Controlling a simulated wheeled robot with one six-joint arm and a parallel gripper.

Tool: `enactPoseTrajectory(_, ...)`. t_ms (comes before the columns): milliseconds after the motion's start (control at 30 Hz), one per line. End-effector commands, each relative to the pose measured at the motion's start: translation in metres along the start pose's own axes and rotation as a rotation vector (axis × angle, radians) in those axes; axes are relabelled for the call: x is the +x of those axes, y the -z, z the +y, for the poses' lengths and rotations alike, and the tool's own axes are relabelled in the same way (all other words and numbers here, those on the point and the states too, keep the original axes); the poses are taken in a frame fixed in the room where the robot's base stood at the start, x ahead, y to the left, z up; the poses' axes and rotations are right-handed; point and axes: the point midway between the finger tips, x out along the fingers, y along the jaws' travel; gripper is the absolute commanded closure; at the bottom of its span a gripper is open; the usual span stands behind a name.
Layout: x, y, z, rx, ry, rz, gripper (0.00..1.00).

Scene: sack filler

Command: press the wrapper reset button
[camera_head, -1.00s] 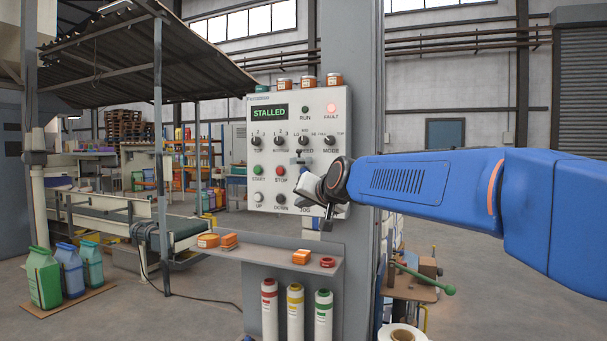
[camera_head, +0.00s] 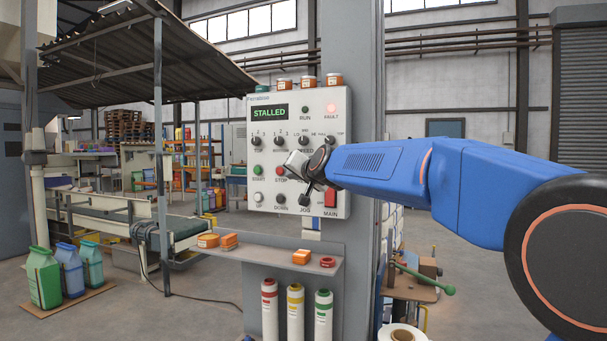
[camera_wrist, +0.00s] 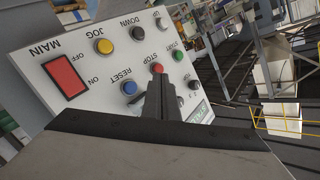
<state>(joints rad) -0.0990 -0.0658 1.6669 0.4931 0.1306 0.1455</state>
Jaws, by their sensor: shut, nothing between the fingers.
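The blue RESET button (camera_wrist: 129,88) sits on the grey control panel (camera_wrist: 80,90), seen upside down in the wrist view. My gripper (camera_wrist: 156,80) is shut and empty. In that view its fingertips overlap the area beside the red STOP button (camera_wrist: 157,68), with RESET just to their left. I cannot tell whether they touch the panel. In the head view my gripper (camera_head: 290,174) is in front of the panel (camera_head: 262,190), right of STOP (camera_head: 280,170), and hides RESET.
The red MAIN switch (camera_head: 330,198) is at the panel's lower right, and the yellow JOG button (camera_wrist: 104,47) is beside it. Knobs line the panel's middle. A shelf (camera_head: 285,258) with orange boxes juts out below. Jars stand on top of the panel.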

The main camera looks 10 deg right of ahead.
Motion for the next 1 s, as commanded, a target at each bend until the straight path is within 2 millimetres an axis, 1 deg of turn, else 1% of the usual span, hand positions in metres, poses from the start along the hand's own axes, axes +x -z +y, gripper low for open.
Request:
enactPoseTrajectory(600, 0.046, 0.034, 0.034, 0.000, -0.001, 0.002, 1.00)
enactPoseTrajectory(800, 0.053, 0.039, 0.039, 0.000, 0.000, 0.000, 1.00)
enactPoseTrajectory(1000, 0.054, 0.040, 0.040, 0.000, 0.001, 0.000, 1.00)
